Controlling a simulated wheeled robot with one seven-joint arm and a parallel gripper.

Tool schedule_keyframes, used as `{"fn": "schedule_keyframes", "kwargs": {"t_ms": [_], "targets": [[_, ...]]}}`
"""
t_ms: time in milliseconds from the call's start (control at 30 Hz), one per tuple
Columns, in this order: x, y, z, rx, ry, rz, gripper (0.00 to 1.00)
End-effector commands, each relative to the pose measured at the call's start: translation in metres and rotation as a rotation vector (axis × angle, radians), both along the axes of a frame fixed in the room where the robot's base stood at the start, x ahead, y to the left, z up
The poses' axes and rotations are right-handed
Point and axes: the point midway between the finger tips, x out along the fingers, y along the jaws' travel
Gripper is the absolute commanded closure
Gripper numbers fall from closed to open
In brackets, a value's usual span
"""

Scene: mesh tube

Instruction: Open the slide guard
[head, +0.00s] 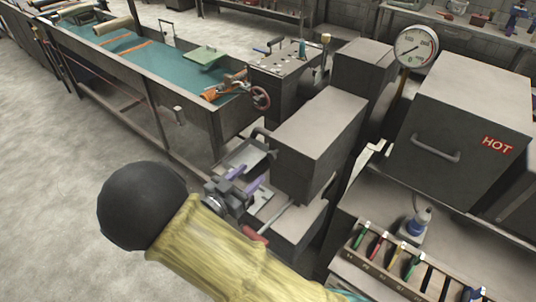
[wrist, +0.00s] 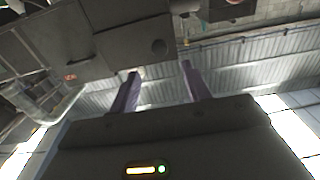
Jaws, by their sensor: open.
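My gripper (head: 253,173) has two purple fingers, spread apart with nothing between them. It is in front of a grey box-shaped machine (head: 315,138) in the head view. A pale metal panel or tray (head: 246,157) lies just behind the fingers, by a dark curved handle (head: 264,137) on the machine's left side. I cannot tell for sure which part is the slide guard. In the wrist view my gripper (wrist: 160,69) points past a grey block (wrist: 125,40), with clear space between the fingertips. My forearm hides part of the machine's lower front.
A rod with a red grip (head: 256,236) is close beside my wrist. A box marked HOT (head: 460,125) and a bench with a rack of coloured tools (head: 410,268) are at right. The floor at left is clear.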

Motion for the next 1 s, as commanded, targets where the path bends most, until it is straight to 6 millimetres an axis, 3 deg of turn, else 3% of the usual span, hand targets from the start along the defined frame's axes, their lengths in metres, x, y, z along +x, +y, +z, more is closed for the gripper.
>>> {"fn": "schedule_keyframes", "kwargs": {"t_ms": [433, 867, 1000], "targets": [[0.06, -0.047, 0.002, -0.001, -0.001, -0.001, 0.53], [0.069, -0.054, 0.0, 0.0, 0.0, 0.001, 0.53], [0.069, -0.054, 0.0, 0.0, 0.0, 0.001, 0.8]]}}
